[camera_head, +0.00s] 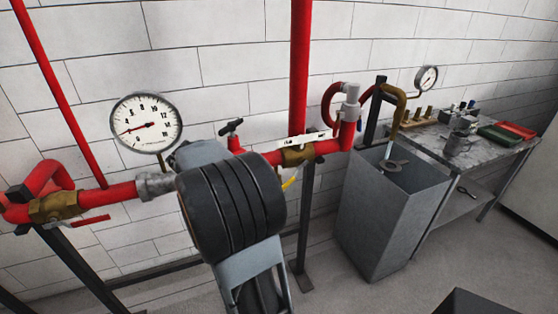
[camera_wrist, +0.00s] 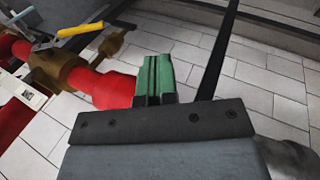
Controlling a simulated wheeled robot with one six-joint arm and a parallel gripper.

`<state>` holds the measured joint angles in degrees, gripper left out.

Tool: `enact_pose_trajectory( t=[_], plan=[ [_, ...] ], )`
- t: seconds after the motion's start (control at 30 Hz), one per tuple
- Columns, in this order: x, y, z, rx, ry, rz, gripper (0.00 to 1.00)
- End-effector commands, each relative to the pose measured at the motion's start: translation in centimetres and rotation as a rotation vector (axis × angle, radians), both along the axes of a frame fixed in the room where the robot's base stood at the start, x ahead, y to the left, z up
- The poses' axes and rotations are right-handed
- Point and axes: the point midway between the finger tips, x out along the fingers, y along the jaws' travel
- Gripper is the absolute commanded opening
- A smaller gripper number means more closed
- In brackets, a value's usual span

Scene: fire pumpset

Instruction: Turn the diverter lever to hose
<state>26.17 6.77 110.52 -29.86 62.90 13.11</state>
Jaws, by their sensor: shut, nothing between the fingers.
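A yellow lever (camera_wrist: 80,29) shows at the upper left of the wrist view, beside a brass valve body (camera_wrist: 65,72) on the red pipe. I take it to be the diverter lever; no wording on it is readable. In the head view only a bit of the yellow lever (camera_head: 289,183) shows, below the brass valve (camera_head: 298,155), partly hidden by my arm. My gripper (camera_wrist: 153,62) has green fingers, closed together and empty. In the wrist picture they lie right of the red pipe end, apart from the lever. My gripper is hidden behind my arm in the head view.
A white label plate (camera_head: 304,138) sits at the valve. A black-handled tap (camera_head: 231,127), a pressure gauge (camera_head: 147,122) and a red lever (camera_head: 91,220) are on the pipework. A grey bin (camera_head: 390,222) and a workbench (camera_head: 478,147) stand right. A dark post (camera_wrist: 217,50) stands near my fingers.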

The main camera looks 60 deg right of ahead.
Motion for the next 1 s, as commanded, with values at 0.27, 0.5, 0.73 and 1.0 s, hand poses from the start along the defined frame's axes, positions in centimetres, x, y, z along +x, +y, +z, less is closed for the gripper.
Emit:
enact_pose_trajectory(
  t=[0.27,0.5,0.73,1.0],
  plan=[
    [-1.3,-9.6,5.1,-0.12,0.116,-0.169,0.0],
    [-2.4,-12.5,4.6,-0.151,0.145,-0.209,0.0],
    [-3.9,-14.4,1.3,-0.149,0.147,-0.21,0.0],
    [-5.7,-16.8,-2.5,-0.149,0.145,-0.209,0.0]
  ],
)
